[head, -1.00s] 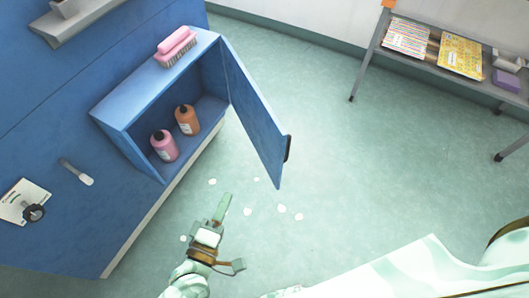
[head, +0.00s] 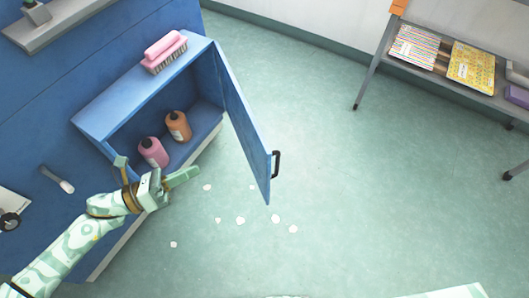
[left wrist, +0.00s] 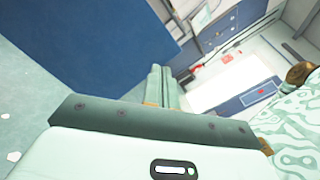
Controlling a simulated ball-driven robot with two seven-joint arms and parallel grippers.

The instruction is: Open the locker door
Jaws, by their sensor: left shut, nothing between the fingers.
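The locker is an open-fronted blue box (head: 95,122) on the blue wall in the head view. Its blue door (head: 240,115) stands swung out on the right side, with a dark handle (head: 277,164) on its outer face near the free edge. My left gripper (head: 192,174) is shut and empty in front of the locker's lower front, left of the door and apart from the handle. Its closed fingers also show in the left wrist view (left wrist: 162,85); a dark blue panel fills the upper left there, probably the door. My right gripper is not in view.
Small white scraps (head: 240,221) lie on the floor. A grey rack (head: 384,55) stands at upper right. The floor right of the door is clear.

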